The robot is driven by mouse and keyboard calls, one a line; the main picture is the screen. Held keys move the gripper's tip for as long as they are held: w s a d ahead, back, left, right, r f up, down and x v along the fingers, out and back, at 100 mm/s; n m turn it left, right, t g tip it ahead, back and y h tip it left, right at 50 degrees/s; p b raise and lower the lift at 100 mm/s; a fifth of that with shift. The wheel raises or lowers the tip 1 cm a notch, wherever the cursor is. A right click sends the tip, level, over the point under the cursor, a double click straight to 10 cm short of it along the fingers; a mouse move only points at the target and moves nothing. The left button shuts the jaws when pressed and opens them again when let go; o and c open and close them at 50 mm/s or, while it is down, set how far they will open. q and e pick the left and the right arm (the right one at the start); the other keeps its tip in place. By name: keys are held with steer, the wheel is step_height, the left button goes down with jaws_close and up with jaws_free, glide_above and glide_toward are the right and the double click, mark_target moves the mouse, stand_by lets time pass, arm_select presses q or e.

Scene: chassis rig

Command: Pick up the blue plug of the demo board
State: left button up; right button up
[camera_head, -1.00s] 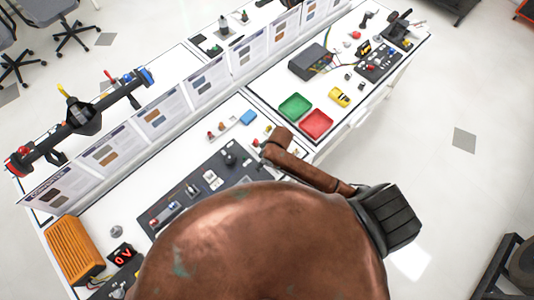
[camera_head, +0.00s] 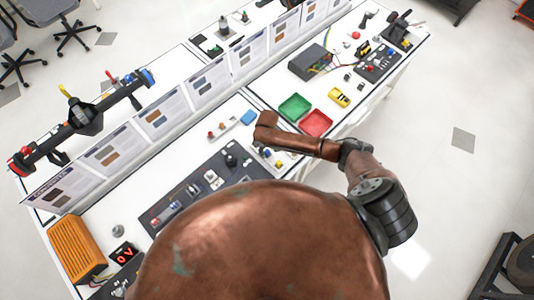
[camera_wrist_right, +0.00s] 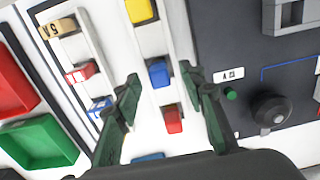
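In the right wrist view, my right gripper (camera_wrist_right: 161,74) is open, its two dark green fingers apart and empty. A blue plug (camera_wrist_right: 158,73) stands on a white strip (camera_wrist_right: 179,35) and appears between the fingertips; I cannot tell how far below them it is. A red plug (camera_wrist_right: 172,119) and a yellow plug (camera_wrist_right: 138,10) share that strip area. Another blue piece (camera_wrist_right: 99,105) lies left of the left finger, partly covered. In the head view, my right arm (camera_head: 300,140) reaches over the bench and hides its gripper. My left gripper is not in view.
A dark panel (camera_wrist_right: 236,40) with a black knob (camera_wrist_right: 272,109) and green button lies right of the strip. Green (camera_head: 295,106) and red (camera_head: 315,122) trays stand beyond my arm. Upright posters (camera_head: 160,117) line the bench's middle.

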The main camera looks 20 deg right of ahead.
steer(key=shift+f, duration=0.95)
jaws_close()
